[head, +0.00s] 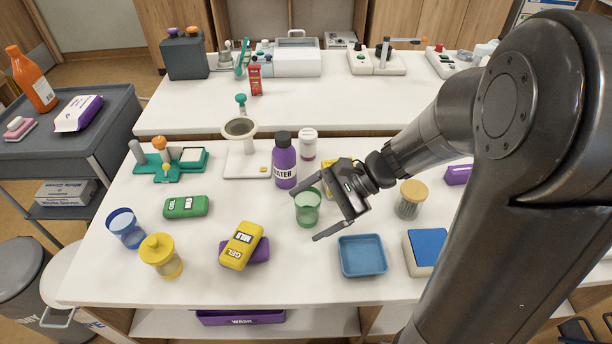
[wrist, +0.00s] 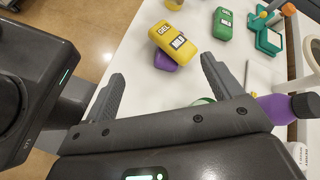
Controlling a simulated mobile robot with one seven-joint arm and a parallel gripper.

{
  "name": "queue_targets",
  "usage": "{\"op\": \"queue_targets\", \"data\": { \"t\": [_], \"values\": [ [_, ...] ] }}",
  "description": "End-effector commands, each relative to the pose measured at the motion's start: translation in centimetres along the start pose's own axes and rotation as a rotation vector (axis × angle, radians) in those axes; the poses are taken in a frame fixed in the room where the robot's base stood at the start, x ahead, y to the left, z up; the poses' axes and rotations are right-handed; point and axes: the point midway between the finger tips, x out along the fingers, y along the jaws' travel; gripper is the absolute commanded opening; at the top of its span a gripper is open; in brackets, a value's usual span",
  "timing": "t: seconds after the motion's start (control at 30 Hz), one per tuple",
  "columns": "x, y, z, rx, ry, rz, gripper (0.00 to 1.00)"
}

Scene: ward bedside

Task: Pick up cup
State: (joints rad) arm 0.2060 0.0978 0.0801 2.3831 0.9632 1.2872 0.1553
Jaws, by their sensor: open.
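A clear blue cup (head: 126,231) stands near the table's left edge. My gripper (head: 303,215) is open and empty, its fingers pointing left. In the head view the fingers overlap the green cup's area, but the height gap is unclear. A sliver of green (wrist: 203,101), likely the cup, shows behind the gripper body; the rest is hidden.
A purple bottle (head: 285,163) stands close behind the green cup. A blue tray (head: 362,257) lies in front right, and a wood-lidded jar (head: 410,200) stands at right. A yellow box (head: 242,244) and a yellow-lidded jar (head: 162,262) are at front left.

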Motion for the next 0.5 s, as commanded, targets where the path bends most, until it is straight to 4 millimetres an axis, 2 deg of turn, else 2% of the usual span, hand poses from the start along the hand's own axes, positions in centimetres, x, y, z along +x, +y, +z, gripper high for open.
{"op": "queue_targets", "data": {
  "t": [0.3,0.5],
  "values": [
    [1.5,-4.0,-5.5,0.369,-0.304,-0.288,0.84],
    [1.4,-5.6,-9.0,0.529,-0.430,-0.440,0.84]
  ]
}}
